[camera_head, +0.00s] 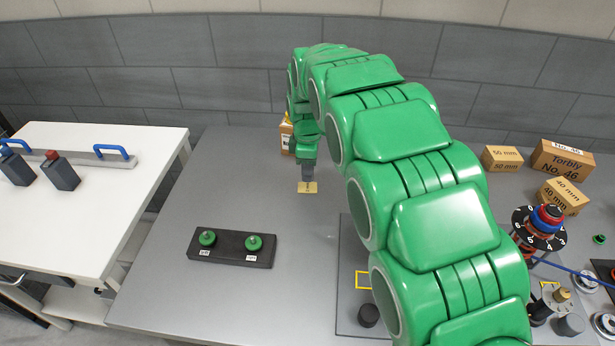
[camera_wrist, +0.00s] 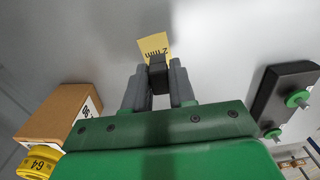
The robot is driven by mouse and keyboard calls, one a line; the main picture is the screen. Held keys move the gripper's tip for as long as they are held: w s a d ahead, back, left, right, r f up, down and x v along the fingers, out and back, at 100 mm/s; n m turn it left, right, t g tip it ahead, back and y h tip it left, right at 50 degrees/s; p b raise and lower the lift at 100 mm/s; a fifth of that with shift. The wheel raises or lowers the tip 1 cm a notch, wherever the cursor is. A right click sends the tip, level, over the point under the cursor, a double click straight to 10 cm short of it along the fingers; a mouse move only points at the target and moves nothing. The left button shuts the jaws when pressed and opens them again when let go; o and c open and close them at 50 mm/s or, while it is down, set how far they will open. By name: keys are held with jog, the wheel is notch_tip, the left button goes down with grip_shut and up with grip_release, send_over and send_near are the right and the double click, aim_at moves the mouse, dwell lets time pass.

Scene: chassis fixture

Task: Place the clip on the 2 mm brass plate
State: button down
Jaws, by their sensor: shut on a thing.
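The 2 mm brass plate (camera_head: 307,187) is a small yellow square on the grey table, below my gripper in the head view. In the wrist view the plate (camera_wrist: 153,45) shows its "2 mm" label just beyond the fingertips. My gripper (camera_wrist: 158,82) is shut on the clip (camera_wrist: 158,72), a small dark block between the two grey fingers. The clip overlaps the plate's near edge in the wrist view; whether they touch I cannot tell. In the head view my gripper (camera_head: 308,178) points down at the plate, and the clip cannot be made out.
A black block (camera_head: 232,259) with two green knobs lies front left of the plate. A cardboard box (camera_wrist: 52,117) and a yellow round thing (camera_wrist: 37,163) stand near my gripper. More boxes (camera_head: 562,157) and a dial stand (camera_head: 538,228) are at the right. Table left of the plate is clear.

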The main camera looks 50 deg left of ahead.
aim_at(308, 187)
jog(key=shift+w+a+f, duration=0.1)
jog(key=shift+a+f, duration=0.15)
jog(key=shift+f, duration=1.55)
jog(key=c, duration=0.9)
grip_release()
jog(key=shift+f, duration=0.15)
jog(key=shift+c, duration=0.2)
notch_tip(308, 187, up, 12)
jog(key=shift+r, duration=0.15)
jog(key=shift+w, duration=0.1)
